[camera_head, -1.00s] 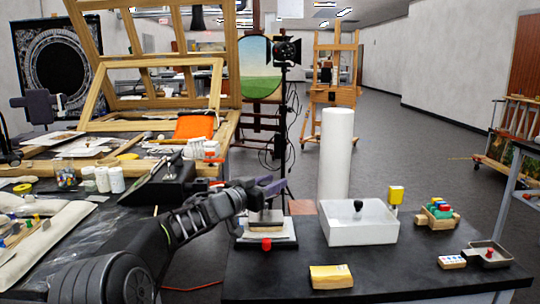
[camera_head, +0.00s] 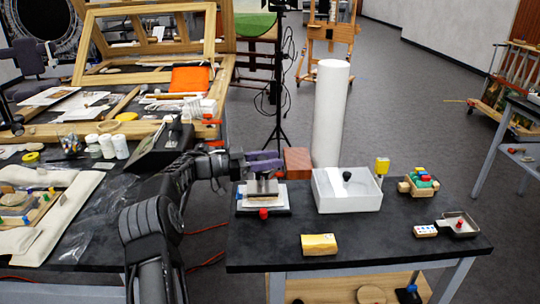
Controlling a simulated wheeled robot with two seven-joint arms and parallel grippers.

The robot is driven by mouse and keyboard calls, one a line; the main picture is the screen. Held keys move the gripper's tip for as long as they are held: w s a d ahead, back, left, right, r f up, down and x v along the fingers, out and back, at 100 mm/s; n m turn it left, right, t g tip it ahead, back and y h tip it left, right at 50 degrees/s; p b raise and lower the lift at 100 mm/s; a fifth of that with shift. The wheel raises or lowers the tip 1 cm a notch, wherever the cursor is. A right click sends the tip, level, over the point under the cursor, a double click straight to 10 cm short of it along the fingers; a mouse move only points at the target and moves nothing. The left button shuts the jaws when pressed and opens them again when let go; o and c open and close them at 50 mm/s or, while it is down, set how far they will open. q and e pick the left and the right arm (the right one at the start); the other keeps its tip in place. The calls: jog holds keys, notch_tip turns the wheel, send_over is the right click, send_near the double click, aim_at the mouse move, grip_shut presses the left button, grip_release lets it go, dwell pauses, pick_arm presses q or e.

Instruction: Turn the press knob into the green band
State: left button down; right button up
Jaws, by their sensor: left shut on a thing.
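The press (camera_head: 246,207) stands at the left end of the dark table, a small stack of plates on a flat base. A round red part (camera_head: 264,213) shows at its front. My left gripper (camera_head: 266,171), with purple-grey fingers, comes in from the left and is shut at the top of the press. The fingers hide the part of the knob between them. No green band can be made out at this size. My right gripper is not in view.
A white column (camera_head: 331,115) stands behind. The table's front middle is mostly clear.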

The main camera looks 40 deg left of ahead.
pick_arm(q)
jog(key=shift+d+f, duration=0.1)
dwell(0.3)
jog(key=c, duration=0.9)
grip_release()
jog(key=shift+b+v, duration=0.3)
jog(key=shift+v, duration=3.6)
jog(key=shift+w, duration=0.1)
